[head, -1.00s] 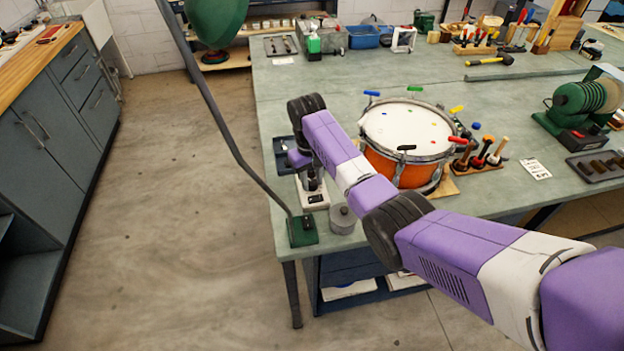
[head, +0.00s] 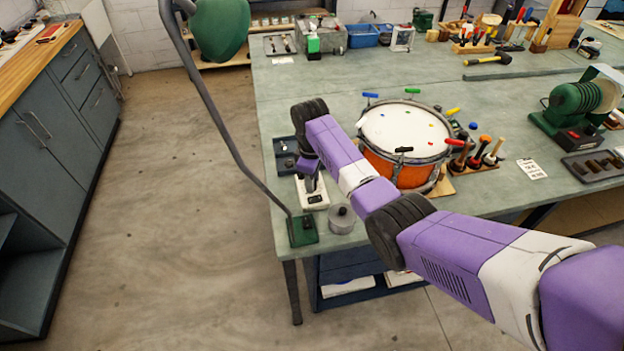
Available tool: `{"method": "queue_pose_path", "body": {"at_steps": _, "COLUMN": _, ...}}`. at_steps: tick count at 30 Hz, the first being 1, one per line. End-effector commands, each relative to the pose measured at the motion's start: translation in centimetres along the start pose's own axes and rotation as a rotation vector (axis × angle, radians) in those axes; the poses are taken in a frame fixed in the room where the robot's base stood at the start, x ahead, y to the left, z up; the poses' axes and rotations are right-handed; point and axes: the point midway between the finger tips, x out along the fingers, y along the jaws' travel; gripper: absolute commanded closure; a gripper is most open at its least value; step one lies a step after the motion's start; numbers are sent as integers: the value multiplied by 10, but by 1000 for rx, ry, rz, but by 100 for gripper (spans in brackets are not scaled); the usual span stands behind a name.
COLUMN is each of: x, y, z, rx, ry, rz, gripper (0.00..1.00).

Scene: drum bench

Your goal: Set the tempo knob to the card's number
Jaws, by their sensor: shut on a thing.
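A small white box (head: 313,199) with a dark panel on its front lies near the left edge of the bench. My gripper (head: 310,186) points down over the back part of this box and is shut on what seems to be the tempo knob; my wrist and fingers hide the knob and its scale. A white card (head: 531,169) with dark print lies flat on the bench right of the drum. Its print is too small to read.
An orange drum (head: 404,142) with coloured keys around its rim stands right of my forearm. A grey round can (head: 341,218) and the green foot (head: 303,231) of a lamp are close in front of the white box. A dark tray (head: 287,154) lies behind it.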

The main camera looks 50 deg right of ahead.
Motion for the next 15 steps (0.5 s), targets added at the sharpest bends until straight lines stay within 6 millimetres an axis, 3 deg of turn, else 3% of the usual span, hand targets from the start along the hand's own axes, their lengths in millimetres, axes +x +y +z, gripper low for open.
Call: {"method": "queue_pose_path", "body": {"at_steps": 15, "x": -1, "y": 1, "z": -1, "rx": -175, "ry": 13, "rz": 2, "gripper": 100}}
